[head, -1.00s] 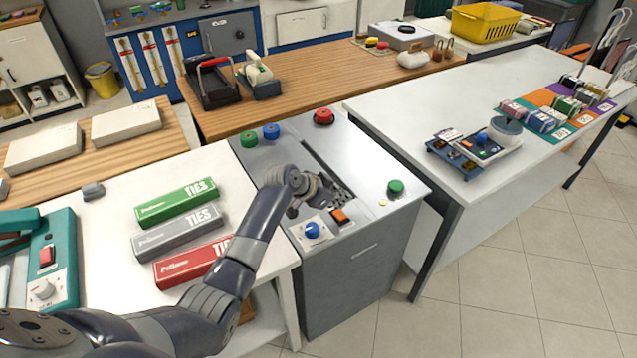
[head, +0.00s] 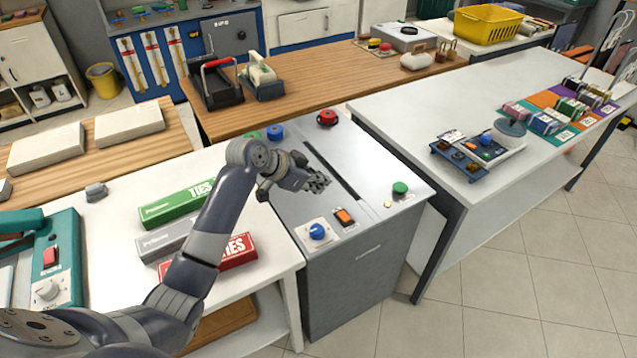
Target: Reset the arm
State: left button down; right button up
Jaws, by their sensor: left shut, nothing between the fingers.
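My left arm comes in from the lower left in the head view. My left gripper (head: 319,183) is shut and empty. It hangs above the grey metal machine cabinet (head: 353,273), left of the dark slot (head: 334,172) in its top. My arm partly covers the grey tie box, the red tie box (head: 236,252) and the green tie box (head: 180,203) on the white table. My right gripper is not in view.
The cabinet top carries a red knob (head: 327,118), a green knob (head: 400,188), a blue knob (head: 318,231) and an orange switch (head: 344,217). A white table (head: 430,110) with small items stands to the right. A teal machine (head: 62,262) is at the left.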

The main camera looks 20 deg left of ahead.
pick_arm(q)
jog(key=shift+n+g+y, duration=0.5)
jog(key=shift+g+y, duration=0.1)
jog(key=s+f, duration=0.2)
jog(key=s, duration=0.1)
jog(key=s+d+f, duration=0.1)
jog(key=s+f, duration=0.1)
jog(key=s+d+f, duration=0.1)
jog(key=s+f, duration=0.2)
jog(key=shift+s, duration=0.3)
jog(key=s+f+n+g+y, duration=0.3)
jog(key=s+n+y, duration=0.15)
jog(key=s, duration=2.35)
notch_tip(320, 180, down, 27)
jog(key=s+g, duration=0.1)
jog(key=s, duration=0.1)
jog(key=s+a+f+g, duration=0.1)
jog(key=s+a+f, duration=0.1)
jog(key=s+f, duration=1.3)
jog(key=shift+s+f+h, duration=0.15)
jog(key=shift+s+h, duration=0.2)
jog(key=shift+s, duration=0.65)
